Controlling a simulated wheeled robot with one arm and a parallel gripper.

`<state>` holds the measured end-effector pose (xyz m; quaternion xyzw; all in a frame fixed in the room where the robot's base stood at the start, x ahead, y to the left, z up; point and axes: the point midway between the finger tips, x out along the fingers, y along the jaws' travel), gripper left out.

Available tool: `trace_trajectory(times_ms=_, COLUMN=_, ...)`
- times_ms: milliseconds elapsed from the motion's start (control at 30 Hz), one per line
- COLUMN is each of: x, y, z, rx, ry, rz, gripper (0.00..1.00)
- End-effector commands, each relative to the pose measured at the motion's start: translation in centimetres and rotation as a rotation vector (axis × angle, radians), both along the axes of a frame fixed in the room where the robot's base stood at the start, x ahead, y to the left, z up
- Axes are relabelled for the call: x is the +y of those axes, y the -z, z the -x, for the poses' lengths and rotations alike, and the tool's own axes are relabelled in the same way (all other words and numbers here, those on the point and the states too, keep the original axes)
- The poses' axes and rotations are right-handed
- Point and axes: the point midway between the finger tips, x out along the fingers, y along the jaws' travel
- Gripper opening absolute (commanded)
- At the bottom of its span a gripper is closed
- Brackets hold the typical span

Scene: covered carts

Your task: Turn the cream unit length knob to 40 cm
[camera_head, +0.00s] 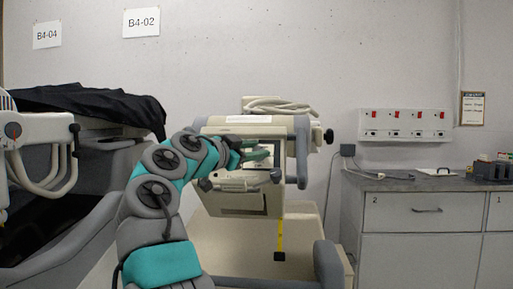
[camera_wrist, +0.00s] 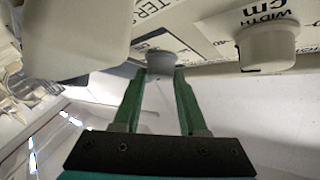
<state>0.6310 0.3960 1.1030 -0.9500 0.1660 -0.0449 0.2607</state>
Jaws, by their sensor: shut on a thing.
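The cream unit (camera_head: 215,130) stands in the middle of the head view, with my gripper (camera_head: 258,154) at its front. In the wrist view my gripper (camera_wrist: 160,76) has its two green fingers on either side of a small grey knob (camera_wrist: 160,61) and is shut on it. The knob sits on a panel with printed text, partly cut off. I cannot read a length label or the knob's setting. To its right is a larger cream knob (camera_wrist: 267,46) marked WIDTH cm, apart from the fingers.
A large pale block (camera_wrist: 75,38) is close to the left finger in the wrist view. In the head view, a cart with a black cover (camera_head: 95,103) stands left and a grey cabinet (camera_head: 415,215) right. A yellow tape (camera_head: 280,238) hangs below the unit.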

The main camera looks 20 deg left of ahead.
Motion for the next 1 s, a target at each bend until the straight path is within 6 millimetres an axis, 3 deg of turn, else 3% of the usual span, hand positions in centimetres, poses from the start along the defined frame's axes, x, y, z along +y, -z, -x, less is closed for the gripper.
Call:
trace_trajectory(times_ms=33, x=0.1, y=1.2, z=-0.4, rx=0.018, ry=0.003, rz=0.004, gripper=0.0)
trace_trajectory(times_ms=233, x=0.2, y=1.3, z=-0.4, rx=0.02, ry=0.004, rz=0.004, gripper=0.0)
trace_trajectory(times_ms=267, x=0.2, y=1.3, z=-0.4, rx=0.02, ry=0.004, rz=0.005, gripper=0.45)
trace_trajectory(times_ms=500, x=0.1, y=0.9, z=-0.3, rx=0.014, ry=0.002, rz=0.004, gripper=0.71)
trace_trajectory(times_ms=800, x=0.2, y=0.6, z=0.0, rx=0.01, ry=0.0, rz=0.003, gripper=0.71)
trace_trajectory(times_ms=1000, x=1.0, y=0.7, z=1.8, rx=0.007, ry=-0.004, rz=0.003, gripper=0.71)
